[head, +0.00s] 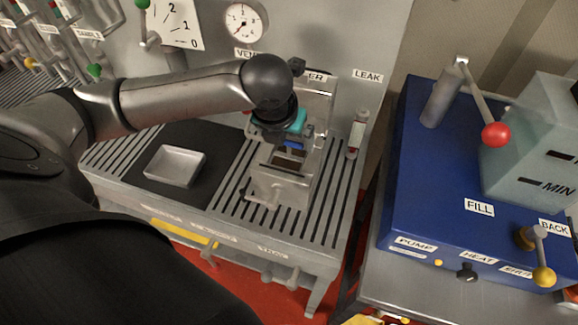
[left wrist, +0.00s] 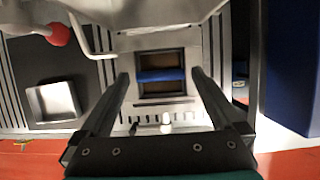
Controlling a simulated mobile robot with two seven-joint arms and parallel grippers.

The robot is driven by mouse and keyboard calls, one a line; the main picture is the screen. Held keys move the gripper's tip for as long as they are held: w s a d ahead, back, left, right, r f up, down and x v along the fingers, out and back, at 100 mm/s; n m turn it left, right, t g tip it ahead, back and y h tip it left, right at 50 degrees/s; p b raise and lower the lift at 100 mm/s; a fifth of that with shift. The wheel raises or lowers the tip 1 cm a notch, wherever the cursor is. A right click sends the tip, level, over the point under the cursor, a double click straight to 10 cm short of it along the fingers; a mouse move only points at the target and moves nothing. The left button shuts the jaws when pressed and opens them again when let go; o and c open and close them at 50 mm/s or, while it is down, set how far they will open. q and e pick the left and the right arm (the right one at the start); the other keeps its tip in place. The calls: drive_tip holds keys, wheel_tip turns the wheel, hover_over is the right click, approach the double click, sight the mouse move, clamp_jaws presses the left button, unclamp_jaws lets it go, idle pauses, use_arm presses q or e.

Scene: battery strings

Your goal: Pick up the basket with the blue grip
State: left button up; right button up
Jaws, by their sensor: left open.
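The basket (left wrist: 160,88) is a dark brown box with a blue grip (left wrist: 160,75) across its middle, set in a pale metal housing (left wrist: 190,45). In the head view the blue grip (head: 293,144) shows just below my left gripper (head: 288,136), and part of the basket is hidden. In the left wrist view the two fingers of my left gripper (left wrist: 160,77) are spread wide, one on each side of the basket, with nothing between them held. I cannot tell exactly how far above the grip they are. My right gripper is not in view.
A shallow metal tray (head: 174,166) lies on a black mat (head: 215,146) left of the housing. A LEAK vial (head: 357,134) stands to the right. A blue machine (head: 432,175) with a red-knobbed lever (head: 495,134) is farther right. The slatted counter (head: 322,218) is clear in front.

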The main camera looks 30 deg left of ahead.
sight(292, 156)
use_arm(q)
drive_tip(key=shift+x, duration=1.25)
clamp_jaws()
drive_tip(key=shift+r, duration=0.1)
